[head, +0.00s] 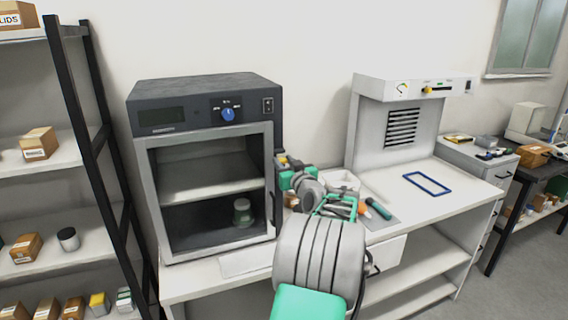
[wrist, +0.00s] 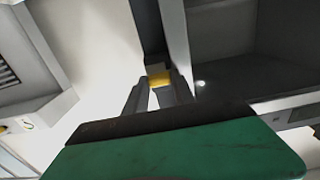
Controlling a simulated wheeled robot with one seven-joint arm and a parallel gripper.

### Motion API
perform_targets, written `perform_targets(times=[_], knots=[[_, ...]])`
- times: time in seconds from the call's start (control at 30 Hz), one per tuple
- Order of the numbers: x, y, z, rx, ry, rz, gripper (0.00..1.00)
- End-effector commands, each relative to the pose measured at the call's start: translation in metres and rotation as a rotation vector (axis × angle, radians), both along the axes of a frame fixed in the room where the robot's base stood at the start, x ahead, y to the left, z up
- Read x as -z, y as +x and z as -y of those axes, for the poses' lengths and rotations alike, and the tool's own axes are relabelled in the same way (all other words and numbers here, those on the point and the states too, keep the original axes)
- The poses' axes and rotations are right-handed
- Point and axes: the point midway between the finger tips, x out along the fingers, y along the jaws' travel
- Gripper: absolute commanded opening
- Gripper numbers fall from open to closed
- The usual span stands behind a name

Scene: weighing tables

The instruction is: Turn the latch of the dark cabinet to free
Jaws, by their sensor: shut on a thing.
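The dark cabinet (head: 205,90) stands on the left of the white bench, with a dark top housing and a grey-framed front. Its latch (wrist: 160,77) shows in the wrist view as a small yellow piece on the dark edge beside the cabinet's opening or window. My gripper (wrist: 159,93) is shut on the latch, with a grey finger on each side of it. In the head view my gripper (head: 284,165) is at the cabinet's right front edge, and my arm hides part of that area. I cannot tell the latch's exact angle.
A jar (head: 242,212) sits inside the cabinet, and a blue knob (head: 228,114) is on its panel. Right of my arm are a white hooded unit (head: 400,125), a green-dark tool (head: 378,209) and a blue frame (head: 427,183). A shelf rack (head: 75,90) stands at left.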

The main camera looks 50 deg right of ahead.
Motion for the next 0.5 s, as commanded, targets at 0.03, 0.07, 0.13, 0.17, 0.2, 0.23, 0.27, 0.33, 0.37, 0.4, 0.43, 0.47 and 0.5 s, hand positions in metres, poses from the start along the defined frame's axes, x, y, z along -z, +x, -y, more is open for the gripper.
perform_targets(times=[0.03, 0.07, 0.13, 0.17, 0.2, 0.23, 0.27, 0.33, 0.37, 0.4, 0.43, 0.47, 0.5], knots=[[-0.0001, 0.0000, 0.0000, 0.000, 0.000, 0.000, 0.00], [-0.0002, 0.0000, 0.0000, 0.000, 0.000, 0.000, 0.00], [-0.0001, 0.0000, 0.0000, 0.000, 0.001, 0.001, 0.00], [0.0000, 0.0000, 0.0000, 0.000, 0.002, 0.001, 0.00], [0.0001, 0.0000, 0.0000, 0.000, 0.004, 0.003, 0.00], [0.0002, 0.0000, 0.0000, 0.000, 0.007, 0.004, 0.00], [0.0003, 0.0000, 0.0000, 0.000, 0.009, 0.006, 0.00], [0.0006, -0.0001, 0.0001, 0.000, 0.022, 0.013, 0.00], [0.0008, -0.0002, 0.0001, 0.000, 0.030, 0.019, 0.00], [0.0009, -0.0002, 0.0001, 0.000, 0.041, 0.025, 0.00], [0.0011, -0.0002, 0.0002, 0.001, 0.052, 0.032, 0.00], [0.0012, -0.0002, 0.0002, 0.001, 0.063, 0.039, 0.00], [0.0015, -0.0003, 0.0004, 0.001, 0.081, 0.049, 0.00]])
